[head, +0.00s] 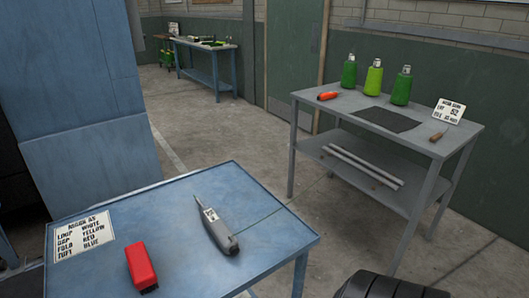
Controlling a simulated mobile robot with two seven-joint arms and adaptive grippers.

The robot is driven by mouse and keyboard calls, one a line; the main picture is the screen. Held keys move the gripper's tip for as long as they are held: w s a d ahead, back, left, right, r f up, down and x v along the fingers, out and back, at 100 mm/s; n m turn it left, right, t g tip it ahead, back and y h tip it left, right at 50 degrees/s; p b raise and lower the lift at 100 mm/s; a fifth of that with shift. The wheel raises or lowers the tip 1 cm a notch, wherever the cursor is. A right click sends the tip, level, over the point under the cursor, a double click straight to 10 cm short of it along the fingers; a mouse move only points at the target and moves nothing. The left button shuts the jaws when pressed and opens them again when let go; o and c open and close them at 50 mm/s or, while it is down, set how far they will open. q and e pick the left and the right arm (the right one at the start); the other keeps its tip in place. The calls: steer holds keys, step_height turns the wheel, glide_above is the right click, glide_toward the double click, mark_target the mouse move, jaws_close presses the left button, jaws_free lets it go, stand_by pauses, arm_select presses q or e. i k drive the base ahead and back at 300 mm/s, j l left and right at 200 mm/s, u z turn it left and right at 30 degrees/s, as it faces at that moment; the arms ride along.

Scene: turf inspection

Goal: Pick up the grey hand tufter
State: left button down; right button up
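The grey hand tufter (221,232) lies on the blue table (185,205) in front of me, right of the table's middle. It is a long grey body with a pale label near its far end and a dark nearer end. A thin green line runs from beside it toward the table's right edge. Nothing is seen holding it. Neither of my grippers is in the head view.
A red block-like tool (140,264) and a printed card (84,236) lie left of the tufter. A grey two-level table (345,113) at the right holds green bottles (373,77). A blue cabinet (90,160) stands at the left. Floor is clear between the tables.

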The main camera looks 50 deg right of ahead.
mark_target(220, 230)
steer(key=z, duration=1.3)
steer(key=u, duration=2.05)
steer(key=z, duration=2.05)
steer(key=j+z, duration=0.3)
steer(key=k+z, duration=0.15)
steer(key=z, duration=0.2)
